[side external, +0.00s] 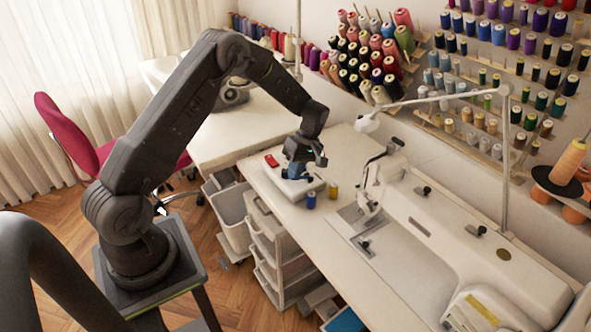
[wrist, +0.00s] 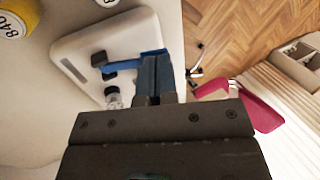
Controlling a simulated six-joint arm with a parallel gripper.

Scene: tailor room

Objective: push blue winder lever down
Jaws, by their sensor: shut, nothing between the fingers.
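The bobbin winder has a white, rounded base, seen in the wrist view (wrist: 82,45) and on the table in the side view (side external: 312,187). Its blue lever (wrist: 128,62) lies across the base, with a dark knob and a clear bobbin-like part beside it. My gripper (wrist: 156,68) is shut and empty, its fingertips at the right end of the lever. The fingers hide part of that end, and I cannot tell whether they touch it. In the side view my gripper (side external: 297,172) is low over the winder and hides most of it.
A blue spool (side external: 311,200) and a yellow spool (side external: 333,191) stand just right of the winder. A red object (side external: 271,160) lies to its left. A sewing machine (side external: 430,230) fills the table's right side. The table's front edge is close to the winder.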

